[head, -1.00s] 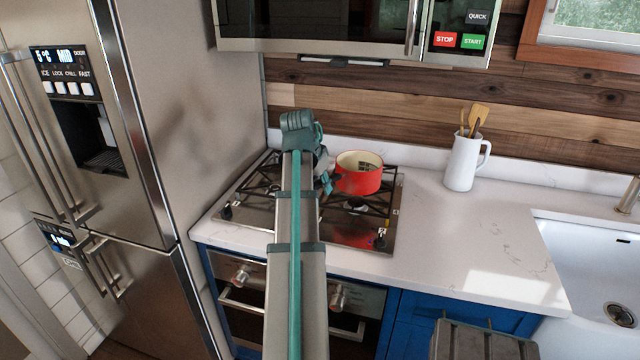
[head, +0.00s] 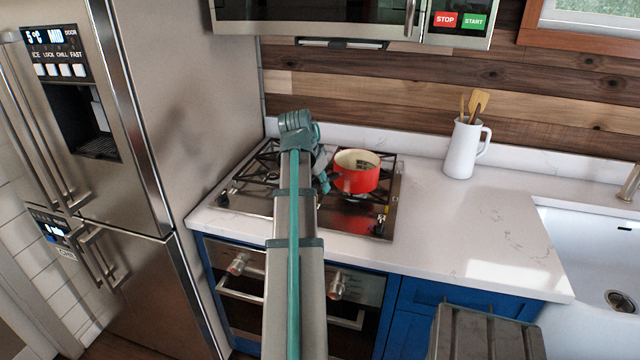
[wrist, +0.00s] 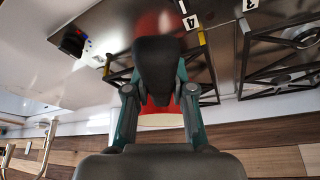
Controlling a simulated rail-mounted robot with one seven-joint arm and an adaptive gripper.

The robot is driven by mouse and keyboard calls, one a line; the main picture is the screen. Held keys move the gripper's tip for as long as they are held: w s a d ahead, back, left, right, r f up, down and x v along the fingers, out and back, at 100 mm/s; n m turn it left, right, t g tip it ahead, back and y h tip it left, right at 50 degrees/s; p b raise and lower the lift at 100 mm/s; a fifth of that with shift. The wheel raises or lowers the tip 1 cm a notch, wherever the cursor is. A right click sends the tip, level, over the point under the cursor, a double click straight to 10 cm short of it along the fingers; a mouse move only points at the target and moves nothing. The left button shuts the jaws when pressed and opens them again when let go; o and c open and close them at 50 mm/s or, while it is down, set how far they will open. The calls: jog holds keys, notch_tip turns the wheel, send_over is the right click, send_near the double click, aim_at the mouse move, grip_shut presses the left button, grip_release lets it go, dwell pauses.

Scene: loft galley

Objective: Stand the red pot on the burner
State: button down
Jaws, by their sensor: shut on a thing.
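The red pot (head: 357,179), cream inside, is upright over the right part of the cooktop (head: 335,222). The dark burner (head: 355,197) shows partly just below the pot's front edge in the head view. I cannot tell whether the pot's base touches the grate. My gripper (head: 327,181) is at the pot's left side, shut on it; my arm hides part of the cooktop.
A steel fridge (head: 150,130) stands left of the cooktop. A microwave (head: 320,22) hangs above. A white pitcher (head: 463,150) with wooden utensils stands to the right, before the white sink (head: 590,250).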

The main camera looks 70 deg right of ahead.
jog(key=shift+f, duration=0.35)
dwell(0.3)
jog(key=c, duration=0.9)
grip_release()
jog(key=shift+a+r, duration=0.1)
